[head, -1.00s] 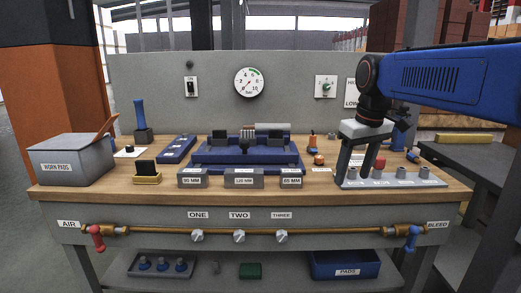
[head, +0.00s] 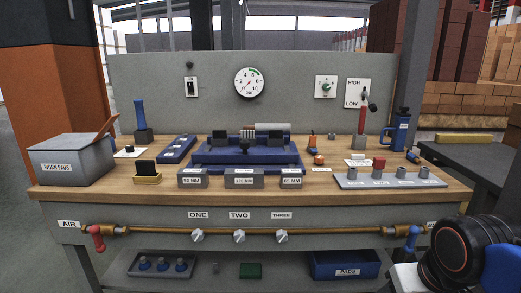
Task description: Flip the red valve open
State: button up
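The red valve handle (head: 97,237) hangs down from the left end of the brass pipe (head: 165,231), below the AIR label (head: 69,224) on the bench front. It points across the pipe, not along it. A blue valve handle (head: 412,238) hangs down at the pipe's right end. My gripper (head: 405,277) shows only as a pale grey part at the bottom right edge, beside my dark wrist. Its fingertips are out of frame, so I cannot see whether it is open. It is far to the right of the red valve.
Three small silver knobs (head: 239,236) sit along the pipe between the valves. The lower shelf holds a grey tray (head: 133,269), a green block (head: 250,271) and a blue PADS bin (head: 325,272). A grey rack (head: 347,182) stands on the bench top at right. Space before the left valve looks clear.

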aim_at(94, 230)
jog(key=j+u, duration=0.1)
jog(key=u, duration=1.4)
jog(key=i+j+u, duration=0.1)
jog(key=i+j, duration=0.15)
jog(key=i, duration=0.25)
jog(key=i+j+u, duration=0.15)
jog(key=i, duration=0.35)
